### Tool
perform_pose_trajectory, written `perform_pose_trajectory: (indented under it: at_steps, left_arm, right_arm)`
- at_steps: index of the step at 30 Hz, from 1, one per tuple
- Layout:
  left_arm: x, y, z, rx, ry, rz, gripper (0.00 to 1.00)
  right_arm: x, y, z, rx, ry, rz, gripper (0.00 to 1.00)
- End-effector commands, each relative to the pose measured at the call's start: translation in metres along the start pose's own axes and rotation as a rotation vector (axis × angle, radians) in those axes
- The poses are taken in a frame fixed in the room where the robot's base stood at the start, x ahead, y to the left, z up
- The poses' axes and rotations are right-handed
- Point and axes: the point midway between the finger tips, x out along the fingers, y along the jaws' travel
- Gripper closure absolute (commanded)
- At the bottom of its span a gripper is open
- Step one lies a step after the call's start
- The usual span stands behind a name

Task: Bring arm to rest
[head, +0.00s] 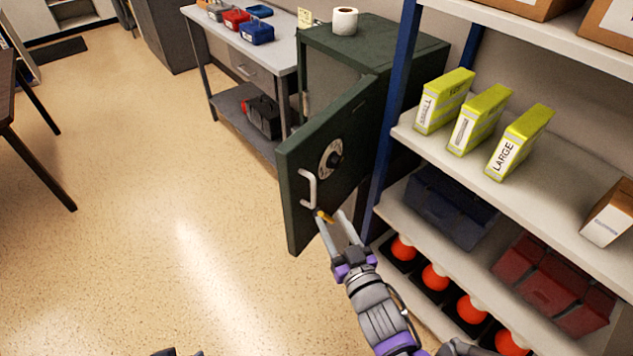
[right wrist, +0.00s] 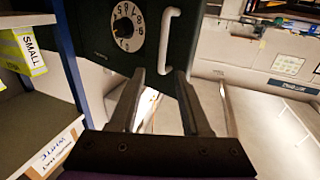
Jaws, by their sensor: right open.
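My right gripper (head: 334,214) is open in front of the lower part of a dark green safe door (head: 338,140). In the right wrist view its two fingers (right wrist: 160,74) are spread with nothing held between them. The door stands swung open from the safe (head: 375,42). It has a pale round dial (head: 331,158) and a white handle (head: 310,188), just above and left of my fingertips. A small yellow-orange bit (head: 325,217) shows by the left fingertip; whether they touch is unclear. My left gripper cannot be made out.
A grey workbench (head: 232,38) is behind the door, and a dark table (head: 8,85) is at far left. The floor (head: 150,240) left of the door is clear.

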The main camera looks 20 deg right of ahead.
Motion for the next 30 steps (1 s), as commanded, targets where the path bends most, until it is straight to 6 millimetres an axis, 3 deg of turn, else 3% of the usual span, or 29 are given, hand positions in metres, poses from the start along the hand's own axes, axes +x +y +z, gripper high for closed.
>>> perform_pose_trajectory:
  at_steps: [7, 12, 17, 21, 25, 30]
  left_arm:
    - [-0.004, 0.000, -0.002, 0.000, 0.001, 0.000, 0.50]
    - [-0.025, 0.000, -0.016, 0.000, 0.010, 0.000, 0.50]
    - [-0.048, 0.000, -0.033, 0.000, 0.021, 0.000, 0.50]
    - [-0.063, 0.000, -0.045, 0.000, 0.030, 0.000, 0.50]
    - [-0.071, 0.000, -0.052, 0.000, 0.036, 0.000, 0.50]
    - [-0.071, 0.000, -0.052, 0.000, 0.036, 0.000, 0.50]
  right_arm:
    - [0.000, 0.003, 0.000, 0.000, -0.042, 0.017, 0.53]
    - [-0.007, 0.017, 0.009, 0.002, -0.297, 0.091, 0.53]
    - [-0.044, 0.019, 0.018, 0.008, -0.650, 0.119, 0.53]
    - [-0.088, 0.009, 0.018, 0.014, -0.904, 0.087, 0.53]
    - [-0.117, 0.000, 0.014, 0.017, -1.047, 0.050, 0.53]
    - [-0.130, -0.004, 0.014, 0.018, -1.103, 0.033, 0.53]
